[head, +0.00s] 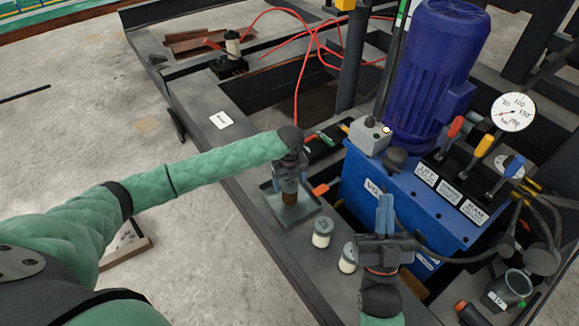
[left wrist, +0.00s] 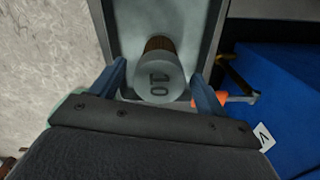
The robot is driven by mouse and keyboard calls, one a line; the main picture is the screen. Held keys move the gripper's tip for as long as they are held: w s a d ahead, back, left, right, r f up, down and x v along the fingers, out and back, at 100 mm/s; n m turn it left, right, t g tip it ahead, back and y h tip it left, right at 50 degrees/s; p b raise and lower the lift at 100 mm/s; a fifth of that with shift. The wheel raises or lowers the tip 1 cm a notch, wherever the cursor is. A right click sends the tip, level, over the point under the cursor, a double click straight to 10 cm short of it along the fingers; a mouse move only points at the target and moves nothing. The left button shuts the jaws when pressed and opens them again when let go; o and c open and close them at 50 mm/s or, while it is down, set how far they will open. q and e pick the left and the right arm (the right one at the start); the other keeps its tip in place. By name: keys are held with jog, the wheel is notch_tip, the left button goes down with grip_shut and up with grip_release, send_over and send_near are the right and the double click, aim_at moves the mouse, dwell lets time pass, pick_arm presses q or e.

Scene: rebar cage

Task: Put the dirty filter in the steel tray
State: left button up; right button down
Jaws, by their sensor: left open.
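The dirty filter (head: 289,191) has a brown pleated body and stands in the grey steel tray (head: 301,215). In the left wrist view its pale round cap (left wrist: 159,80) marked "10" faces the camera, with the tray (left wrist: 214,30) around it. My left gripper (head: 290,174) points down over the tray. Its two blue fingers (left wrist: 160,84) are open on either side of the cap, with a gap visible on each side. My right gripper (head: 385,214) is at the lower right, in front of the blue power unit. Its blue fingers are together with nothing seen between them.
Two white-capped filters (head: 321,233) (head: 347,258) stand on the dark beam beside the tray. The blue power unit (head: 400,195) with motor, levers and gauge is at right. Open floor lies left.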

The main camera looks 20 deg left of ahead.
pick_arm(q)
notch_tip(320, 180, up, 6)
jog(key=shift+p, duration=0.6)
notch_tip(320, 180, up, 6)
jog(key=shift+p, duration=0.5)
pick_arm(e)
jog(key=w+f+g, duration=0.1)
jog(key=f+g, duration=0.1)
jog(key=f, duration=0.5)
jog(key=w+a+f+g+h, duration=0.1)
jog(key=f+g, duration=0.2)
jog(key=f, duration=0.5)
jog(key=w+a+f+g+h, duration=0.1)
jog(key=w+f+g, duration=0.1)
jog(key=f, duration=0.5)
jog(key=shift+a+f+m+g, duration=0.1)
jog(key=shift+f+m+g, duration=0.15)
jog(key=shift+g, duration=0.45)
jog(key=shift+r, duration=0.1)
